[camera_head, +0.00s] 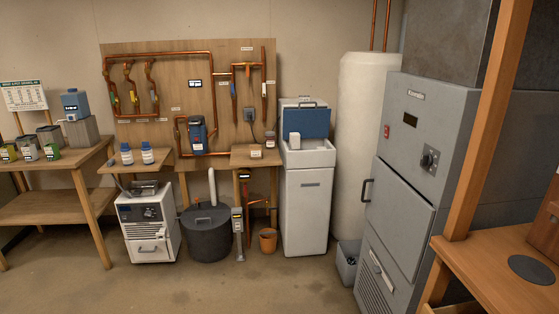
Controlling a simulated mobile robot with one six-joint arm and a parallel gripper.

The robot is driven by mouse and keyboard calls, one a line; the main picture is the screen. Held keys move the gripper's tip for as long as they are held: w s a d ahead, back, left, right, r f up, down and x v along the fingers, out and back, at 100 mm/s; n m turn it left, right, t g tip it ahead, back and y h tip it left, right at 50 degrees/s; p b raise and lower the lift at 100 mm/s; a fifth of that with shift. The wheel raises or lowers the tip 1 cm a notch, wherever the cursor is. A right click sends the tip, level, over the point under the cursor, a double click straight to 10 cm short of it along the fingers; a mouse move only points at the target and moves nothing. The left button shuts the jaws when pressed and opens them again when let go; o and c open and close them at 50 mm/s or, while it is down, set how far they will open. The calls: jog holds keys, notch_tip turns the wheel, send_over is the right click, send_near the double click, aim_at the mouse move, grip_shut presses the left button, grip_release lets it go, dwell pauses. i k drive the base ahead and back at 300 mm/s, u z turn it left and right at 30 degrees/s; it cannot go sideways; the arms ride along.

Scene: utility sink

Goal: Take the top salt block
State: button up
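No stack clearly readable as salt blocks shows in the head view. A tall white cabinet (305,215) stands right of the pipe board, with an open white top and a raised blue panel (308,123) behind it. A small white block-like piece (294,141) shows at the front left of that open top; I cannot tell whether it is a salt block. A small grey bin (347,263) stands on the floor right of the cabinet, its contents too small to tell. My gripper is not in view.
A large grey machine (408,180) and a wooden bench (500,268) take up the right side. A dark round tub (207,236), an orange bucket (267,241) and a white unit (148,226) stand left of the cabinet. The floor in front is clear.

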aim_at(295, 137)
jog(key=u, duration=0.5)
jog(key=i, duration=1.6)
jog(key=u, duration=0.6)
jog(key=i, duration=1.65)
jog(key=u, duration=0.2)
